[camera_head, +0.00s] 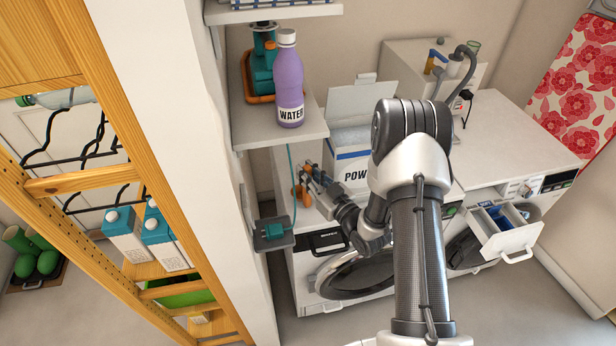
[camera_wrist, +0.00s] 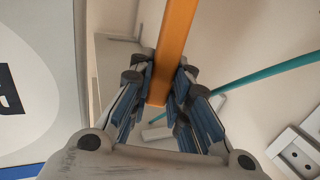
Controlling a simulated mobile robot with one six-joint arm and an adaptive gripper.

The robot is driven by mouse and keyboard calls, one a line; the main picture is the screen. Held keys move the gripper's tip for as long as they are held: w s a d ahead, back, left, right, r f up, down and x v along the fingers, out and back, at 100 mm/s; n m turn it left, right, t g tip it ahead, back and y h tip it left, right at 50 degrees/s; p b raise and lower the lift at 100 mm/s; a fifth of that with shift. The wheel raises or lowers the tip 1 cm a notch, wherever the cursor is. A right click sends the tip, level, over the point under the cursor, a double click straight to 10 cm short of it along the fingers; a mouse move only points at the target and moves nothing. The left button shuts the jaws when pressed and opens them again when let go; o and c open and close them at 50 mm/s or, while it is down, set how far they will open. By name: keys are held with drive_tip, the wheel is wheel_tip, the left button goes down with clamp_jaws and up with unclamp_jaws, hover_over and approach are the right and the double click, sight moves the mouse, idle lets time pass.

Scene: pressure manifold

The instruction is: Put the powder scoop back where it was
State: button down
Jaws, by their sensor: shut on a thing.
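My gripper (camera_head: 312,178) is at the left end of the washing machine top, beside the powder box. In the wrist view, my gripper (camera_wrist: 162,90) is shut on a long orange bar, which seems to be the handle of the powder scoop (camera_wrist: 175,45). In the head view, the orange scoop (camera_head: 301,194) shows in part at the fingertips; its bowl is not clear. The white powder box (camera_head: 345,150) with a blue stripe stands just right of the gripper, its flap (camera_head: 362,97) raised. My arm hides part of the box.
A shelf (camera_head: 280,130) with a purple water bottle (camera_head: 289,80) juts out above left. A detergent drawer (camera_head: 505,230) is pulled out at right.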

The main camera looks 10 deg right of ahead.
drive_tip(key=c, duration=2)
unclamp_jaws()
drive_tip(key=shift+f, duration=0.25)
drive_tip(key=o, duration=0.5)
drive_tip(key=shift+r, duration=0.1)
drive_tip(key=p+v, duration=0.1)
drive_tip(key=v, duration=1.1)
drive_tip(key=shift+r, duration=0.1)
